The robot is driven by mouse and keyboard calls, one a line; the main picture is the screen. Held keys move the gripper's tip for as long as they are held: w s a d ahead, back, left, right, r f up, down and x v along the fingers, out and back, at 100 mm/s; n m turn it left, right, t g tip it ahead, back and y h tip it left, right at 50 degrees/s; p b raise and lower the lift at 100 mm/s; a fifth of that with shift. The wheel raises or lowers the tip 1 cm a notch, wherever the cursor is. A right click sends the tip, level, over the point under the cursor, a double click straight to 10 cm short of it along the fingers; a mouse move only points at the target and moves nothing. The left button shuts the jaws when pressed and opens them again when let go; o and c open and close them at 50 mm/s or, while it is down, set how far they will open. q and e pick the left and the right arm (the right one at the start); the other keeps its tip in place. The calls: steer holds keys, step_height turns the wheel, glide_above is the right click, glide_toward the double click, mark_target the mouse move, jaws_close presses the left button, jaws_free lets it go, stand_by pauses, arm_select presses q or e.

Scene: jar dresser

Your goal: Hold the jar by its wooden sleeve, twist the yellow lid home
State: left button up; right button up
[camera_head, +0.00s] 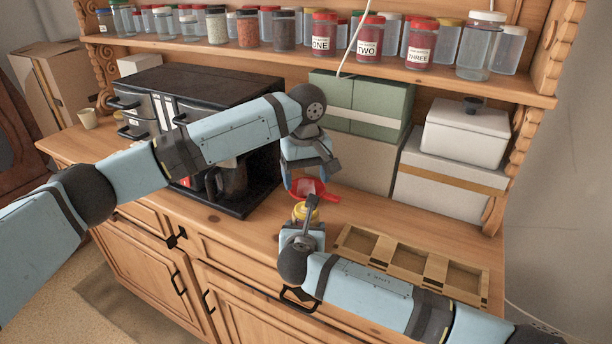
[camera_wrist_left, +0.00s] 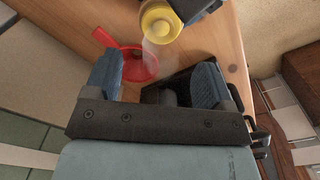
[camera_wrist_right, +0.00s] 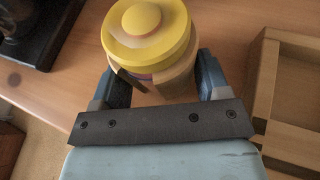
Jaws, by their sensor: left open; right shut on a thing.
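The jar stands upright on the wooden counter, its yellow lid (camera_head: 305,211) on top. The lid also shows in the left wrist view (camera_wrist_left: 160,23) and fills the top of the right wrist view (camera_wrist_right: 146,28). Below it, the wooden sleeve (camera_wrist_right: 170,84) sits between the fingers of my right gripper (camera_wrist_right: 160,80), which is shut on it. A thin dark band shows between lid and sleeve. Whether the lid is fully seated I cannot tell. My left gripper (camera_wrist_left: 157,72) is open and empty, above and behind the jar, apart from the lid.
A red funnel-like dish (camera_head: 304,188) with a handle lies on the counter just behind the jar. An empty wooden tray (camera_head: 367,236) with three compartments is to the right. A black coffee machine (camera_head: 237,204) stands left. Boxes and a jar shelf (camera_head: 390,67) are behind.

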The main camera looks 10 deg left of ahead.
stand_by(0.3)
arm_select(q)
steer(key=shift+f, duration=4.05)
steer(key=c, duration=1)
steer(key=shift+o, duration=0.2)
steer(key=m, duration=0.9)
steer(key=shift+a+m, duration=0.1)
steer(key=shift+m, duration=0.3)
